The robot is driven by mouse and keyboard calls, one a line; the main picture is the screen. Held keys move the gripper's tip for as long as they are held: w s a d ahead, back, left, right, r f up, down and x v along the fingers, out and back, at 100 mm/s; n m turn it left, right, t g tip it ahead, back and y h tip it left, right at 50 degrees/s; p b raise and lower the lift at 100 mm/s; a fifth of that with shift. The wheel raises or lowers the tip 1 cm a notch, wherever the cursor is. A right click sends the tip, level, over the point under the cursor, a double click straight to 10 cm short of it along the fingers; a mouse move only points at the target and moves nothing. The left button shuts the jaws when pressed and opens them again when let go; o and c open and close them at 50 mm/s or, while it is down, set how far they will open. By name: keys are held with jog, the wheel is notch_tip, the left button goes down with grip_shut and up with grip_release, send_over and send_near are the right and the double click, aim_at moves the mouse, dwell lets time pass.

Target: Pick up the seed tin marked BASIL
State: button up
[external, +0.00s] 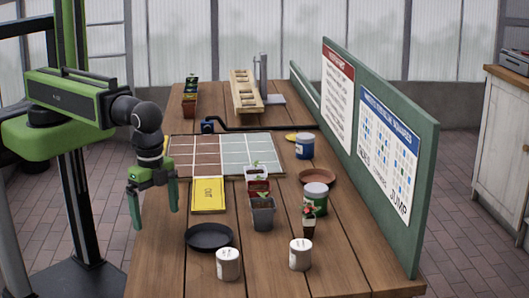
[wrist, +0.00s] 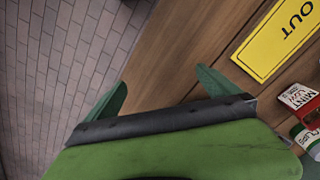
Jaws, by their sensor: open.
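My gripper (external: 156,206) is open and empty, pointing down at the table's left edge. In the wrist view my gripper (wrist: 163,84) has its fingers spread over the floor and table edge. No BASIL marking is legible. Two white tins, one at the front (external: 228,265) and one to its right (external: 300,255), have lettering too small to read. A green tin with a pale lid (external: 315,198) and a blue tin (external: 305,147) stand farther back. A red item marked MINT (wrist: 297,103) shows at the wrist view's right edge.
A yellow OUT card (external: 208,194) lies right of my gripper. A black dish (external: 209,236), a dark pot (external: 263,213) and a terracotta saucer (external: 316,177) occupy the table. A green board (external: 345,110) borders its right side. The table's front left is clear.

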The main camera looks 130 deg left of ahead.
dwell(0.3)
jog(key=c, duration=0.7)
jog(key=shift+o, duration=0.2)
